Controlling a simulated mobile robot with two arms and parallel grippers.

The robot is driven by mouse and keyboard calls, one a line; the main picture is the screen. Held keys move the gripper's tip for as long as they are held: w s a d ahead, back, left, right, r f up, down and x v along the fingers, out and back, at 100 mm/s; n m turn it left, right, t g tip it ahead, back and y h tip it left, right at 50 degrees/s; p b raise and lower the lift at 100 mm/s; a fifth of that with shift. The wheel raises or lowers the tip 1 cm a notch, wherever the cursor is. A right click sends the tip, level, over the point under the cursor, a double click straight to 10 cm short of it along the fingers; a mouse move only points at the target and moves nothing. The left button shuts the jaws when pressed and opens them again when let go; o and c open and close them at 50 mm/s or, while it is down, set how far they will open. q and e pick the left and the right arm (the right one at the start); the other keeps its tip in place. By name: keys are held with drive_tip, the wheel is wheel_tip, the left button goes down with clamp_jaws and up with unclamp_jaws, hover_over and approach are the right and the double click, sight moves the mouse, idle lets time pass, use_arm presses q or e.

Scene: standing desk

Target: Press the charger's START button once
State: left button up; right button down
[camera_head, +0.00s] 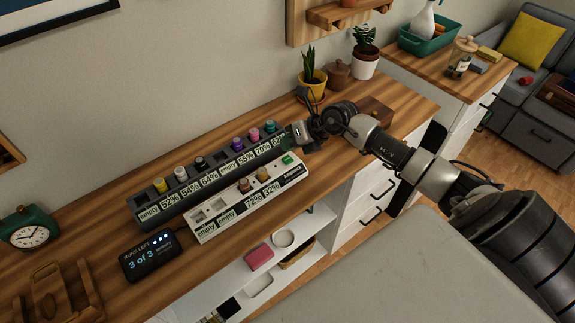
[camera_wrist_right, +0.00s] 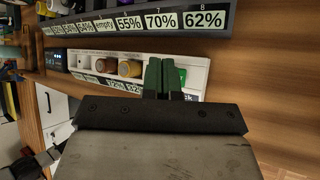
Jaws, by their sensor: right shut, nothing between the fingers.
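The white charger (camera_head: 205,236) stands on the wooden desk, with "empty", "empty", 72% and 32% labels on its front. A brown cell (camera_head: 245,185) and a gold cell (camera_head: 263,175) sit in it. Its green button (camera_head: 287,160) is at the right end. My right gripper (camera_head: 300,136) is shut and empty, just behind and above that end, apart from the button as far as I can tell. In the right wrist view its green fingertips (camera_wrist_right: 164,78) are together in front of the charger (camera_wrist_right: 195,70) and hide part of its right end. My left gripper is out of view.
A dark rack (camera_head: 140,215) with coloured cells and percent labels stands behind the charger. A small display (camera_head: 150,255) reads "3 of 3" at the left. A wooden block (camera_head: 374,112) and potted plants (camera_head: 313,82) stand at the back right. A green clock (camera_head: 30,230) is far left.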

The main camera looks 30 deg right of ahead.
sight(289, 158)
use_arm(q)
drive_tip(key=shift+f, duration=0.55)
use_arm(e)
drive_tip(key=shift+f, duration=0.8)
use_arm(q)
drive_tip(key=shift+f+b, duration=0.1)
drive_tip(key=shift+b, duration=0.25)
use_arm(e)
drive_tip(key=shift+f, duration=0.1)
idle(0.4)
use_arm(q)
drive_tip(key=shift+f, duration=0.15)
use_arm(e)
drive_tip(key=shift+f, duration=0.3)
use_arm(q)
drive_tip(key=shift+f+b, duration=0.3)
drive_tip(key=shift+b, duration=0.15)
use_arm(e)
drive_tip(key=shift+f, duration=0.45)
idle(0.4)
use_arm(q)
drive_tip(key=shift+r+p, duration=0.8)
use_arm(e)
drive_tip(key=shift+r, duration=0.9)
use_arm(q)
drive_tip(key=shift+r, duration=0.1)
use_arm(e)
drive_tip(key=shift+r, duration=0.1)
